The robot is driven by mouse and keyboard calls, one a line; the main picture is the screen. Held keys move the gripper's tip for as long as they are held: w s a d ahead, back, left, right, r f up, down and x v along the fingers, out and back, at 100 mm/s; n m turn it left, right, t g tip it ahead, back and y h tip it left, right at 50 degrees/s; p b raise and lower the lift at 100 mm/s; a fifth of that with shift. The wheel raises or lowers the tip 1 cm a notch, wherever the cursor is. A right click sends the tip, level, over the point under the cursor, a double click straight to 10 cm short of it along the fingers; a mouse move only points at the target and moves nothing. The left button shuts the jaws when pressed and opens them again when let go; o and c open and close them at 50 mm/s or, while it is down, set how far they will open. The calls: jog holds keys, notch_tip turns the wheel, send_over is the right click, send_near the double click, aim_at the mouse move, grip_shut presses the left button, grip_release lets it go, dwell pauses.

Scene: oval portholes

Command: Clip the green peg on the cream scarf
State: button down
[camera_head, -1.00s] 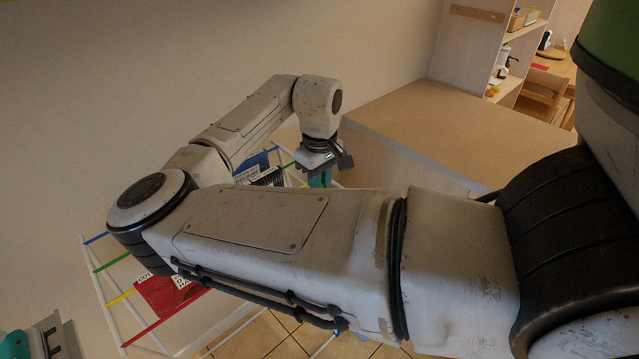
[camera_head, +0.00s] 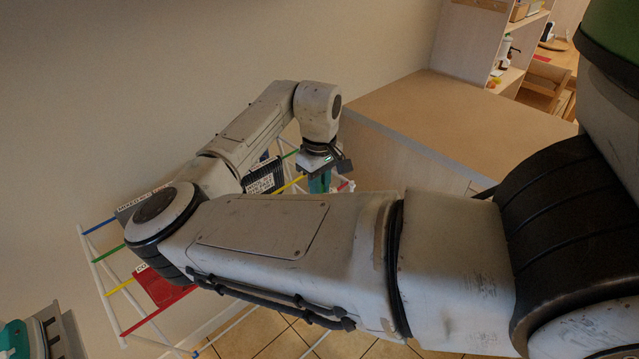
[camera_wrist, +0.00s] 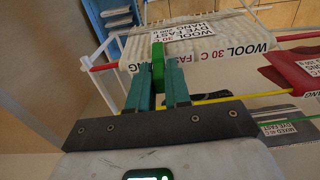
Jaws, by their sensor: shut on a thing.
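My gripper (camera_wrist: 159,82) has teal fingers shut on the green peg (camera_wrist: 158,66), whose upper end sticks out beyond the fingertips. The cream scarf (camera_wrist: 226,45) is a ribbed cloth with wool labels, draped over the rack ahead of my gripper in the wrist view. The peg overlaps the scarf's left part there; I cannot tell whether they touch. In the head view my gripper (camera_head: 319,184) points down over the rack's far right end, and my arm hides the peg and scarf.
The white drying rack (camera_head: 103,287) has coloured bars. A red cloth (camera_wrist: 295,70) and a grey labelled cloth (camera_wrist: 290,126) hang right of the scarf in the wrist view. A wooden cabinet (camera_head: 455,125) stands right of my gripper in the head view, with a wall behind.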

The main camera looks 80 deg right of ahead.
jog(key=shift+f, duration=0.55)
dwell(0.6)
jog(key=c, duration=1)
grip_release()
notch_tip(320, 180, up, 11)
jog(key=shift+f+b, duration=0.1)
jog(key=shift+b, duration=0.45)
